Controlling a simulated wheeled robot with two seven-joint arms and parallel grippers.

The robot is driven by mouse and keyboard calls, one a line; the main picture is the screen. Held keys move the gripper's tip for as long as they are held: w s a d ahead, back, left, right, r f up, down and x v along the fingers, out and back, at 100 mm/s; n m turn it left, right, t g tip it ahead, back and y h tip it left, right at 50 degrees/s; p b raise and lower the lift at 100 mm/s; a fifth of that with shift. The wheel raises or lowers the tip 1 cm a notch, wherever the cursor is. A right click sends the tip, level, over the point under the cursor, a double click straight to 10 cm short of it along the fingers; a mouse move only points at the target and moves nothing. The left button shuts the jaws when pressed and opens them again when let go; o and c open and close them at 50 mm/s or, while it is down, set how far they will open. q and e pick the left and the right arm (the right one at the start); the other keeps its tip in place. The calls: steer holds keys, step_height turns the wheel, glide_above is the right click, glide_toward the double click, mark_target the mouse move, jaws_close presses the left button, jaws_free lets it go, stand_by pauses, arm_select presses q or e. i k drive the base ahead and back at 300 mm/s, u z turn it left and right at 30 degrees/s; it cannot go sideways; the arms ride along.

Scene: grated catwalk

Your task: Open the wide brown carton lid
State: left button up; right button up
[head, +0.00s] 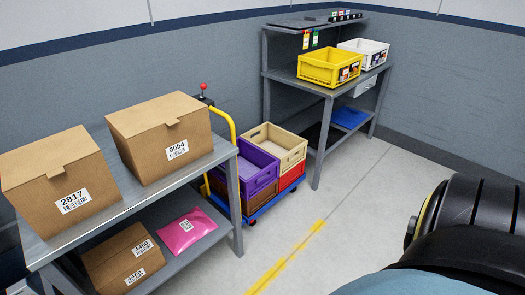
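Two brown cartons stand side by side on the upper shelf of a grey metal bench at the left. The carton labelled 9054 (167,135) is on the right and looks the larger. The carton labelled 2817 (58,181) is on the left. Both lids look shut, each with a small tab over the front edge. I cannot tell for sure which is the wide one. Neither of my grippers is in view. A dark, rounded part with a blue surface, likely mine, fills the lower right corner.
The bench (210,158) has a lower shelf with a brown box (122,260) and a pink parcel (187,232). A cart behind it holds purple (257,168), beige (280,150) and red crates. A workstation (305,82) bears yellow and white bins. The floor at centre right is clear.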

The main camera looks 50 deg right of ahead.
mark_target(130, 122)
steer(key=z, duration=1.35)
steer(key=i, duration=0.7)
steer(key=z, duration=0.15)
